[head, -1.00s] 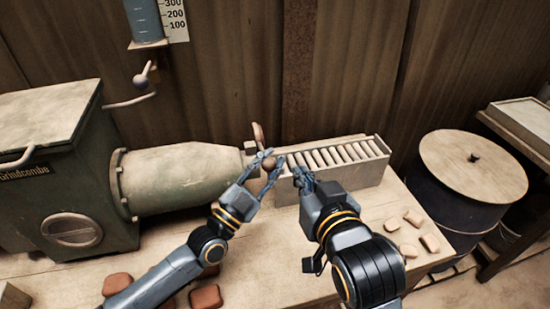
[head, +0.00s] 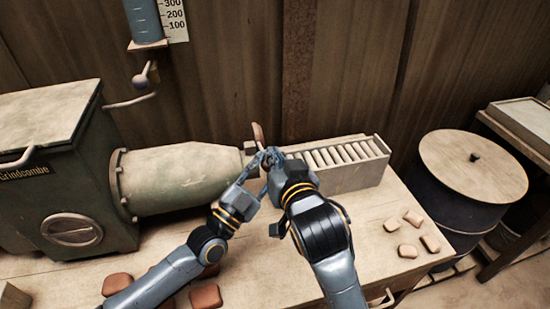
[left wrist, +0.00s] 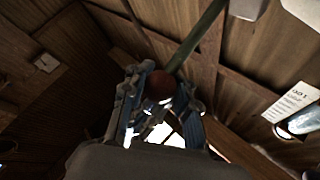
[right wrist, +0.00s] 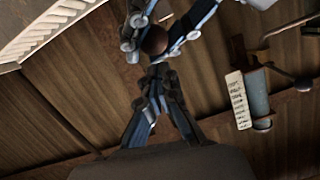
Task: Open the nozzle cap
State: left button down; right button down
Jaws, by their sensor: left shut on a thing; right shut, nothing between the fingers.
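The green nozzle barrel (head: 175,178) points right from the press. A reddish upright piece (head: 258,132) stands at its right end; I cannot tell whether it is part of the cap. My left gripper (head: 265,160) is at the nozzle's end, shut on a brown round knob. The knob (left wrist: 160,85) shows between its fingers in the left wrist view, and also in the right wrist view (right wrist: 155,41). My right gripper (head: 273,156) is shut and empty, right beside the left fingers. Its closed fingertips (right wrist: 160,74) are just below the knob in the right wrist view. The grippers hide most of the nozzle mouth.
A slatted tray (head: 355,175) extends right of the nozzle. The green press body (head: 60,200) is at left. Loose tiles (head: 409,250) lie on the bench right of my arms, others (head: 205,297) at the front. A dark barrel (head: 470,210) stands beyond the bench's right end.

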jog(key=shift+f, duration=0.3)
pick_arm(q)
jog(key=shift+r, duration=0.15)
pick_arm(e)
jog(key=shift+s+f, duration=0.2)
jog(key=shift+f, duration=0.85)
pick_arm(q)
jog(key=c, duration=1)
grip_release()
jog(key=shift+a+r, duration=0.1)
jog(key=shift+s, duration=0.1)
pick_arm(e)
jog(key=shift+s+a+r, duration=0.1)
jog(key=shift+a, duration=0.1)
jog(key=shift+r, duration=0.15)
pick_arm(q)
jog(key=shift+f, duration=0.2)
